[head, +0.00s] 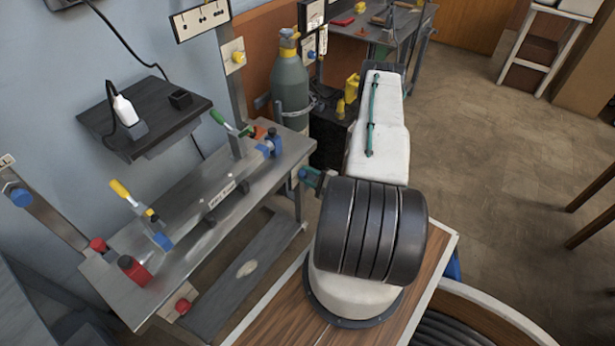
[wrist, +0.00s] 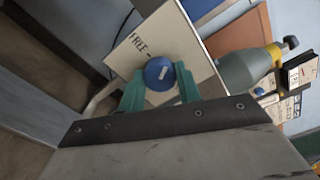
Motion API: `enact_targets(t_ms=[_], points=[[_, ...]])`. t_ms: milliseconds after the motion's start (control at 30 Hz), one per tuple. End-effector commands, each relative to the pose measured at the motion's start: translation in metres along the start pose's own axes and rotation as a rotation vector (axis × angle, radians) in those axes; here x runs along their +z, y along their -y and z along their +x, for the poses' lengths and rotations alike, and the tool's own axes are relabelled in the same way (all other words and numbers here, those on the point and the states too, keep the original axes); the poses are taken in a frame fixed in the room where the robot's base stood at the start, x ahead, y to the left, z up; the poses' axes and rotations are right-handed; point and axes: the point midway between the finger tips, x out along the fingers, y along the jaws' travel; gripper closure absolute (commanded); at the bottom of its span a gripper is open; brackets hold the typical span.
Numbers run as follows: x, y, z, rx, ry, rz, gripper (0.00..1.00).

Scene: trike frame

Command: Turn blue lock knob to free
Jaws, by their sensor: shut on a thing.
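The blue lock knob (wrist: 158,70) is round, with a short white mark on its face. It sits on a pale plate (wrist: 183,38) that has the word FREE printed up and to the left of the knob in the wrist view. The mark lies slanted; I cannot tell which end is its pointer. My gripper (wrist: 160,88) has green fingers, one on each side of the knob, and is shut on it. In the head view my gripper (head: 312,178) is at the right end of the steel bench (head: 205,207), and my arm partly hides that spot.
Another blue knob (head: 20,197) is on a post at the far left. Red and blue clamps and a green-handled tool (head: 222,120) are on the bench. A grey gas cylinder (head: 290,85) stands behind the bench's right end. Open floor (head: 480,130) lies to the right.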

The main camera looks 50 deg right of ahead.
Motion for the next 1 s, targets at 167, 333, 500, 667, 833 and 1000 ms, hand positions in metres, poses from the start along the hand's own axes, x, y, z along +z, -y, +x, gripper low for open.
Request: enact_targets(t_ms=[167, 333, 500, 667, 833, 1000], points=[[-0.0003, -0.0007, -0.0008, 0.001, -0.003, -0.166, 0.89], [-0.0003, -0.0006, -0.0008, 0.002, -0.003, -0.328, 0.89], [-0.0002, -0.0006, -0.0009, 0.002, -0.003, -0.489, 0.89], [-0.0002, -0.0005, -0.0009, 0.002, -0.003, -0.637, 0.89], [-0.0001, -0.0005, -0.0009, 0.003, -0.003, -0.777, 0.89], [-0.0001, -0.0004, -0.001, 0.003, -0.003, -0.89, 0.89]])
